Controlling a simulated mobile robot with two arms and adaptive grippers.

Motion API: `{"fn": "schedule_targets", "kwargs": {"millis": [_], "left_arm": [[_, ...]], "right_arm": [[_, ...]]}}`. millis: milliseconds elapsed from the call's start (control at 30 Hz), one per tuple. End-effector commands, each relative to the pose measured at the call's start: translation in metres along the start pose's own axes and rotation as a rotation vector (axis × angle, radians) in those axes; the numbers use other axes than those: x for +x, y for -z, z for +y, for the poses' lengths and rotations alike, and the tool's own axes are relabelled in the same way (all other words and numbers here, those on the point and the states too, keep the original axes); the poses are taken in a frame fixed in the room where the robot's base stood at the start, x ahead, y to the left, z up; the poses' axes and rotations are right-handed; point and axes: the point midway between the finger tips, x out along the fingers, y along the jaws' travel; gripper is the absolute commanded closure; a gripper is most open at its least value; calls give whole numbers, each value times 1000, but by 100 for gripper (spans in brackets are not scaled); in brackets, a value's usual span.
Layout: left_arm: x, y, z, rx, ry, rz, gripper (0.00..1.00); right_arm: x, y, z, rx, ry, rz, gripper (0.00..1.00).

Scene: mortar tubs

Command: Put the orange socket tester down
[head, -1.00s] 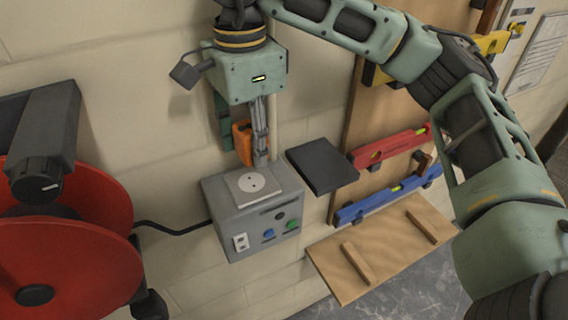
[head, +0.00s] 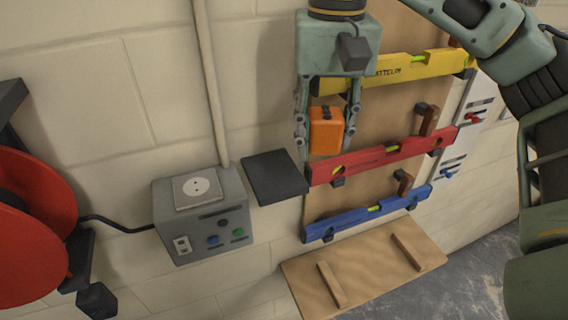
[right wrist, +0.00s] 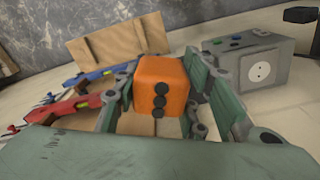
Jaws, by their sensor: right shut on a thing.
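The orange socket tester (head: 326,132) is held between the fingers of my right gripper (head: 327,140), in front of the board with the spirit levels. In the right wrist view the tester (right wrist: 158,88) sits between both fingers, with several dark round spots on its face. The grey socket box (head: 203,222) is on the wall to the lower left, with a round white socket on top; it also shows in the right wrist view (right wrist: 262,78). A dark flat pad (head: 274,177) lies between the box and the levels, below and left of the tester. My left gripper is not in view.
Red (head: 385,155), blue (head: 366,213) and yellow (head: 400,68) levels hang on the board. A wooden ledge (head: 364,270) with two cleats is below. A red cable reel (head: 30,225) stands at the left. The dark pad's top is bare.

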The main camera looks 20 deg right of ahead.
Motion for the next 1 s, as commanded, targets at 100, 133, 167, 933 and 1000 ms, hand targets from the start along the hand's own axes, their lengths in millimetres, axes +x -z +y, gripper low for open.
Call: {"fn": "schedule_targets", "kwargs": {"millis": [100,133,167,933,1000], "left_arm": [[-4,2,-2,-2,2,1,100],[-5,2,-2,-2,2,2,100],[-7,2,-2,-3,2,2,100],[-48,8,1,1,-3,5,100],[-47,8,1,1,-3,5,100]], "right_arm": [[17,17,-22,-3,-2,-9,100],[22,21,-27,-3,-2,-10,100],[24,26,-32,-1,-2,-9,100],[100,68,-75,3,0,-1,100],[102,68,-75,3,1,0,100]]}}
